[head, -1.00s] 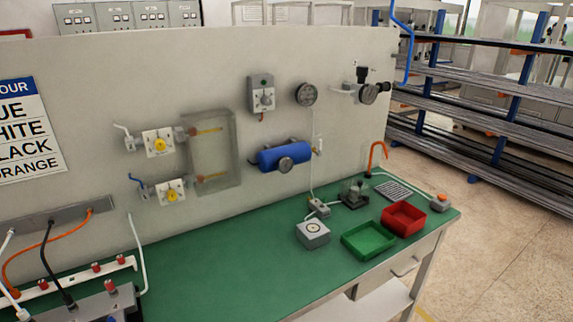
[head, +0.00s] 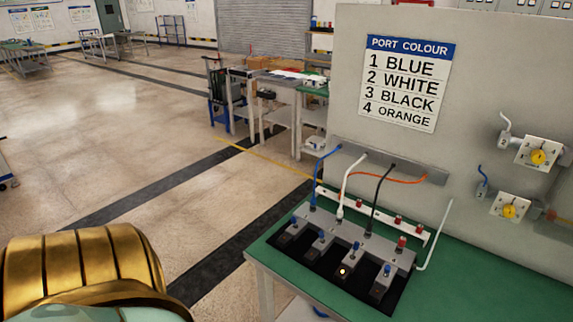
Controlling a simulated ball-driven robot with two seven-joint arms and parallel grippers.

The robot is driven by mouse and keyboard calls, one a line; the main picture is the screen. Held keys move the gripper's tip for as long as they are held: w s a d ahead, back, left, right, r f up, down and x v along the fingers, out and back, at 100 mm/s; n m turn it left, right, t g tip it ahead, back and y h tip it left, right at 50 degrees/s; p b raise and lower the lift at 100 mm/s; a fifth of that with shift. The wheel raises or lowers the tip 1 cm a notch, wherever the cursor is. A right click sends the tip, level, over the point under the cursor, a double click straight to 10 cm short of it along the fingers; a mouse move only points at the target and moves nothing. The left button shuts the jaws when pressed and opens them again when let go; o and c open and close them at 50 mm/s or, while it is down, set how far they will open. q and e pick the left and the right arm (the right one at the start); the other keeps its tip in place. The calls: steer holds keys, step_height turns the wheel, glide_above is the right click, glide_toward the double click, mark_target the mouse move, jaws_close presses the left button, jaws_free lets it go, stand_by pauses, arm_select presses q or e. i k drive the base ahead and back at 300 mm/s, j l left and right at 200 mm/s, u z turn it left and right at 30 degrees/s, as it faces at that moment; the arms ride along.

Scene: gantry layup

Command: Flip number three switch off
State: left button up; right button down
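The switch bank (head: 365,243) is a grey housing on the green bench, with several switch blocks in a row along its front. Each block has a small blue toggle. The third block from the left (head: 346,265) has a glowing orange lamp; no glow shows on the others. A blue cable (head: 318,172), a white cable (head: 343,190) and a black cable (head: 377,200) run down to the bank from left to right. The end of the orange cable (head: 405,181) is unclear. The port colour sign (head: 406,82) lists 1 blue, 2 white, 3 black, 4 orange. Neither gripper shows.
The green bench top (head: 465,285) is clear to the right of the bank. A white rail with red caps (head: 410,227) lies behind the bank. The upright grey panel (head: 480,90) closes off the bench's back. Open floor (head: 150,150) lies to the left.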

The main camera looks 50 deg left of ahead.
mark_target(356, 246)
steer(key=u, duration=1.25)
